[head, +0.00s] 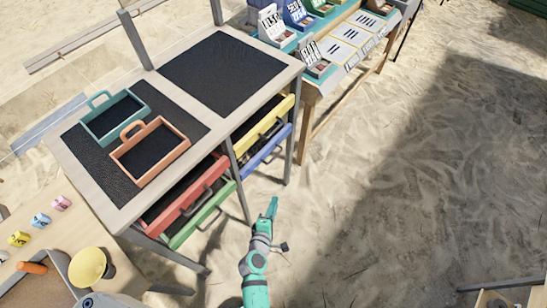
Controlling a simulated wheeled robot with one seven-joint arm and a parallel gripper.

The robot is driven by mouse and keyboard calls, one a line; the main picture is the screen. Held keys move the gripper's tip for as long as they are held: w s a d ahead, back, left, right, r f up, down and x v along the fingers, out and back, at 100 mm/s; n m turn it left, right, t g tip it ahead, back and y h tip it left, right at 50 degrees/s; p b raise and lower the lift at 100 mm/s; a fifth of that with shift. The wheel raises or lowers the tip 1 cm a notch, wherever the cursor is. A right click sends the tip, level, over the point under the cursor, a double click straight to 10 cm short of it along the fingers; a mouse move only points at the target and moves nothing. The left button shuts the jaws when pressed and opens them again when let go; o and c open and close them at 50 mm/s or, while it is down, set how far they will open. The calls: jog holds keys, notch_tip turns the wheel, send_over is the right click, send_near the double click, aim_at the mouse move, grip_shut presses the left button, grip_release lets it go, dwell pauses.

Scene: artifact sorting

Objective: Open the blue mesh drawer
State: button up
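The blue mesh drawer (265,150) sits low on the right side of the wooden table, just under a yellow drawer (262,124). Its blue front runs up to the table's right leg, and a dark handle shows on it. Whether it is fully closed is hard to tell. My gripper (272,206) is at the end of my teal arm, below and to the front of the blue drawer, apart from it over the sand. The fingers look close together, but they are too small to tell whether open or shut.
A red drawer (184,196) and a green drawer (203,215) are at the table's left side. A teal tray (113,118) and an orange tray (150,152) sit on top. Table legs stand near my gripper. Open sand (400,190) lies to the right.

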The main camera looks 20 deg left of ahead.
aim_at(274, 157)
jog(key=w+a+r+n+t+h, duration=0.15)
jog(key=w+a+r+n, duration=0.25)
jog(key=w+a, duration=0.45)
jog(key=shift+t+y, duration=0.25)
jog(key=shift+y, duration=0.1)
jog(key=x, duration=0.4)
jog(key=d+x, duration=0.1)
jog(key=x, duration=0.6)
jog(key=shift+w+d+f, duration=0.25)
jog(key=shift+w+d, duration=0.1)
grip_shut()
